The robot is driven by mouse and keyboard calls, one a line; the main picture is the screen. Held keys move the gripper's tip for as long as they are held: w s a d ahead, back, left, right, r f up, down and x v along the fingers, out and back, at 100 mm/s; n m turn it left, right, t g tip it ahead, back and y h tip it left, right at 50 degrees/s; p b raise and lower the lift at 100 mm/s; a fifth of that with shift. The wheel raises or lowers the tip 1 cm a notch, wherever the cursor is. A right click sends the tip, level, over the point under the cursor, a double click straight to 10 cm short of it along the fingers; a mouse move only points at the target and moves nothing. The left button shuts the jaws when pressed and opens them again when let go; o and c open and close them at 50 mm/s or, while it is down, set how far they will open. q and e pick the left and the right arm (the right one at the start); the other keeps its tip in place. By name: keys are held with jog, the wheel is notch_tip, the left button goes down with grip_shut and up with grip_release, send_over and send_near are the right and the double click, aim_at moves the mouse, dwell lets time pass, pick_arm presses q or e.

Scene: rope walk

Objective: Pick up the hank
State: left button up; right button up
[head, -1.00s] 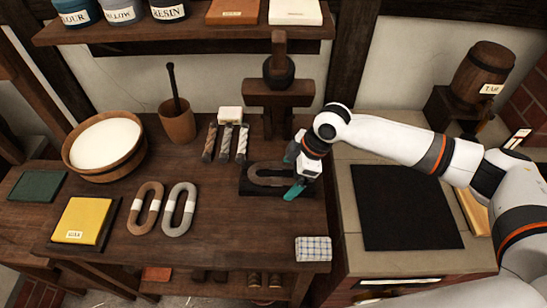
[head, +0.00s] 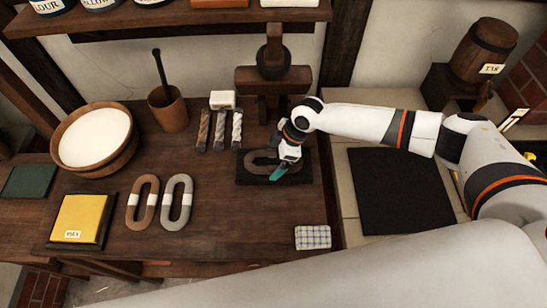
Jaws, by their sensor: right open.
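A brown-grey hank (head: 257,161), an oval loop, lies on a black tray (head: 244,178) at the right of the bench. My right gripper (head: 279,160) is open over the right part of this hank, one teal fingertip showing on the near side. It hides the hank's right end, and I cannot tell whether the fingers touch it. A brown hank (head: 133,203) and a grey hank (head: 168,205), each with white bands, lie side by side further left. My left gripper is not in view.
A wooden post stand (head: 272,80) rises just behind the tray. Three short rope samples (head: 220,130) lie to its left. A checked cloth (head: 313,237) lies near the front edge. A black mat (head: 400,190) lies right. The bench between hanks and cloth is clear.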

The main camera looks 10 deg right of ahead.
jog(key=c, duration=1.2)
jog(key=shift+r, duration=0.15)
